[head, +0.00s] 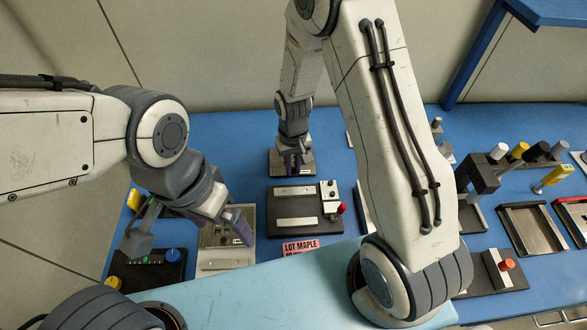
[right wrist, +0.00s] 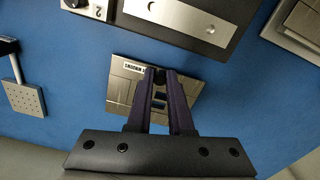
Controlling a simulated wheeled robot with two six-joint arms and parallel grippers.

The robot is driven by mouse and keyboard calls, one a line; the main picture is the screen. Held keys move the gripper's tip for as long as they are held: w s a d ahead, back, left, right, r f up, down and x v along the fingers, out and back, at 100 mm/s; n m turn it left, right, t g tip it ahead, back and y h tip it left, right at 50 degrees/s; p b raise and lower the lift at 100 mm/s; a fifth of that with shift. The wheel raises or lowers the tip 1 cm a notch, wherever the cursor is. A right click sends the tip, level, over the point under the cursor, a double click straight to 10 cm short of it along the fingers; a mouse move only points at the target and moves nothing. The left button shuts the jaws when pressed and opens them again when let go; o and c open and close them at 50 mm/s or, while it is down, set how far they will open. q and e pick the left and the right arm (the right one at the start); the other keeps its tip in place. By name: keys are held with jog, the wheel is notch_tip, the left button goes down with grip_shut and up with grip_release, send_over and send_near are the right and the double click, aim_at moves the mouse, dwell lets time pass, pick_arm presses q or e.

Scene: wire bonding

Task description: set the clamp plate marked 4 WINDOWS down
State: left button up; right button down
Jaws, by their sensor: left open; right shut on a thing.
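The clamp plate marked 4 WINDOWS (right wrist: 124,92) is a flat metal plate with small window slots, seen past my fingers in the right wrist view. Its white label appears upside down there. My right gripper (right wrist: 160,78) is shut on a dark grip near the plate's middle. In the head view the plate (head: 308,157) is at the back of the blue table, under my right gripper (head: 292,164). I cannot tell whether it touches the table. My left gripper (head: 240,228) is open, above a light metal fixture (head: 225,258) at the front left.
A dark stage with light metal strips (head: 305,209) and a red knob lies in front of the plate. A LOT MAPLE card (head: 300,246) is nearer. A control box with a blue knob (head: 172,256) stands at left. Trays (head: 531,228) and a post rig (head: 480,175) fill the right.

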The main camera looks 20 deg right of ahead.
jog(key=c, duration=1.2)
grip_release()
jog(key=shift+f, duration=0.1)
jog(key=shift+c, duration=0.2)
jog(key=o, duration=0.4)
jog(key=shift+r, duration=0.2)
notch_tip(320, 180, up, 12)
jog(key=b, duration=0.2)
jog(key=s+a+r+n, duration=0.2)
jog(key=s, duration=0.5)
jog(key=s+a+r+n, duration=0.2)
jog(key=s+a+r, duration=0.1)
jog(key=s, duration=0.5)
jog(key=s+a+r+n+y, duration=0.1)
jog(key=s+a+r+n, duration=0.1)
jog(key=s, duration=0.5)
jog(key=shift+s+a+r+n, duration=0.2)
jog(key=shift+s+a+n, duration=0.2)
jog(key=shift+a+n, duration=0.2)
